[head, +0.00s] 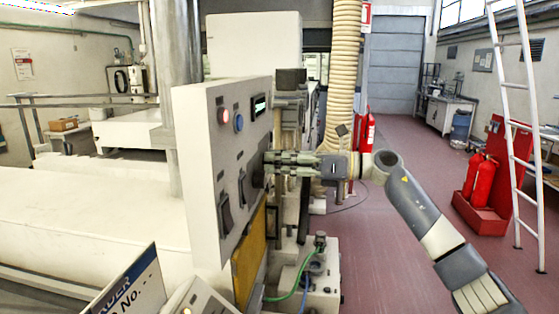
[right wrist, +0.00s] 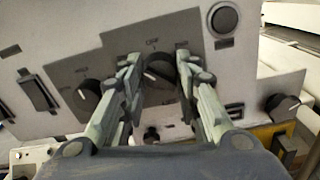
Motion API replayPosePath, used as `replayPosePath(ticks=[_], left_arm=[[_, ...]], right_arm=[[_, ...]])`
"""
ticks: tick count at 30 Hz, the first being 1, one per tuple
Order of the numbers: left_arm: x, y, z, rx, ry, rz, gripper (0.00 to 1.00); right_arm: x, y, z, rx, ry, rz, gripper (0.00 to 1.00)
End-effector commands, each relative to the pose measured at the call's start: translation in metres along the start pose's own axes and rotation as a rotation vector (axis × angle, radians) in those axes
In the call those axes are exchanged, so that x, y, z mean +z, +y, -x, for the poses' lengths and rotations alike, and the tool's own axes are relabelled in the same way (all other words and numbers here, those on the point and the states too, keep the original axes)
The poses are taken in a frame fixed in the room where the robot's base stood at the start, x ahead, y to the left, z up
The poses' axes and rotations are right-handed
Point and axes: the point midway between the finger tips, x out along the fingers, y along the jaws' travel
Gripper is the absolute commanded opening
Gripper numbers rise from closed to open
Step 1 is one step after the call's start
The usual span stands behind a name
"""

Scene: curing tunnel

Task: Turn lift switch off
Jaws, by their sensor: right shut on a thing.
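The white control panel (head: 228,160) stands left of centre in the head view, with rocker switches, knobs and lights on its face. My right gripper (head: 270,163) reaches it from the right, fingertips at the panel face. In the right wrist view, the fingers of my right gripper (right wrist: 160,66) are shut on a black rotary knob (right wrist: 160,73), one finger on each side. The knob has a grey label plate with print too small to read for sure, so I cannot confirm that it is the lift switch. My left gripper is not in view.
The panel carries a red light (head: 223,115), a blue light (head: 239,122) and a rocker switch (head: 225,213). Another black knob (right wrist: 87,94) is left of the held one. A ladder (head: 515,120) and fire extinguishers (head: 480,180) stand right. The floor between is clear.

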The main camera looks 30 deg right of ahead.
Motion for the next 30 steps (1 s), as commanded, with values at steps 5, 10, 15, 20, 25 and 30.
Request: replayPosePath(ticks=[5, 10, 15, 20, 25, 30], left_arm=[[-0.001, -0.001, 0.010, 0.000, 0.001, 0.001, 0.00], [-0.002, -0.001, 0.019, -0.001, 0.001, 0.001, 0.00], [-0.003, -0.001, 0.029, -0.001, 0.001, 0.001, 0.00], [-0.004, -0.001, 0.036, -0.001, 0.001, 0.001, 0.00], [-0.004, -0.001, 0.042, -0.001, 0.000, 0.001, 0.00], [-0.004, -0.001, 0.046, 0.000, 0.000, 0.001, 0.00]], right_arm=[[0.002, 0.001, 0.000, -0.001, 0.002, -0.159, 0.06], [0.003, 0.001, 0.000, -0.001, 0.002, -0.321, 0.06], [0.003, 0.001, 0.000, -0.001, 0.001, -0.472, 0.06], [0.003, 0.001, 0.000, -0.002, 0.001, -0.591, 0.06], [0.002, 0.001, 0.000, -0.001, 0.000, -0.687, 0.06], [0.002, 0.001, 0.000, -0.001, 0.000, -0.747, 0.06]])
